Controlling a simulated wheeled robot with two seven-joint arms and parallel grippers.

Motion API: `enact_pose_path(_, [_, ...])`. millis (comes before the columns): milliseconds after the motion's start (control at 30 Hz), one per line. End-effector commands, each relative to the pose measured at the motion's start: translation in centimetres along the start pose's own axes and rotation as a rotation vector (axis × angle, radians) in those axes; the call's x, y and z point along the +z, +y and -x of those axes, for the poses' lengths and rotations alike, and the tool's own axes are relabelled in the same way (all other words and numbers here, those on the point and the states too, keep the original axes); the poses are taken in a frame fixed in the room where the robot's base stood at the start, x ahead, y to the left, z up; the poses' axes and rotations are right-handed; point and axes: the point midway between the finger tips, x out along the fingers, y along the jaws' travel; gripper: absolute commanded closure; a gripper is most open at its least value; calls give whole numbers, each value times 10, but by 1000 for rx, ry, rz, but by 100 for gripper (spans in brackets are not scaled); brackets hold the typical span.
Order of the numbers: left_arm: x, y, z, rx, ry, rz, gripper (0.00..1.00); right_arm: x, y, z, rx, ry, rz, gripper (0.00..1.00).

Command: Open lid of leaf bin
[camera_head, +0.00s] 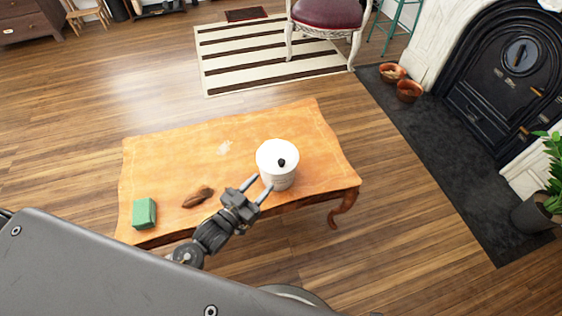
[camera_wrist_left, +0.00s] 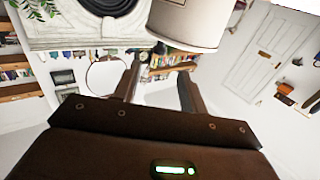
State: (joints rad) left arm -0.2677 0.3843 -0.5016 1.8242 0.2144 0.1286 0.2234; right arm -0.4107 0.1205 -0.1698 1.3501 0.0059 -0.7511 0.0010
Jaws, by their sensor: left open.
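The leaf bin (camera_head: 278,166) is a white, round canister on the wooden table. Its white lid (camera_head: 275,155) sits on top and has a black knob (camera_head: 281,162). The lid looks closed. My left gripper (camera_head: 256,184) is open and empty, in front of the bin on its lower left side, with its fingertips close to the bin's wall. In the left wrist view the pale bin (camera_wrist_left: 190,22) shows at the top, beyond the open fingers (camera_wrist_left: 158,75). I cannot tell whether a finger touches it. My right gripper is not in view.
The wooden table (camera_head: 180,160) also holds a green box (camera_head: 144,213) and a brown leaf-like object (camera_head: 197,197) left of my gripper. A red-seated chair (camera_head: 328,14) stands behind on the striped rug (camera_head: 265,55). The black fireplace (camera_head: 510,70) is at the right.

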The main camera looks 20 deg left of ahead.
Motion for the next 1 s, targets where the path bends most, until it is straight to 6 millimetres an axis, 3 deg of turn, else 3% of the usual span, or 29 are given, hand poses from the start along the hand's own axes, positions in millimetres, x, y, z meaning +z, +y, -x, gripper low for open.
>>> enact_pose_path(167, [-1,0,-8,0,2,0,58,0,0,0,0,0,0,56])
enact_pose_path(700, [0,0,-96,0,0,-1,58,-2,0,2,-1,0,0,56])
enact_pose_path(1000, [0,0,-108,0,-1,-1,58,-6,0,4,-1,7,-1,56])
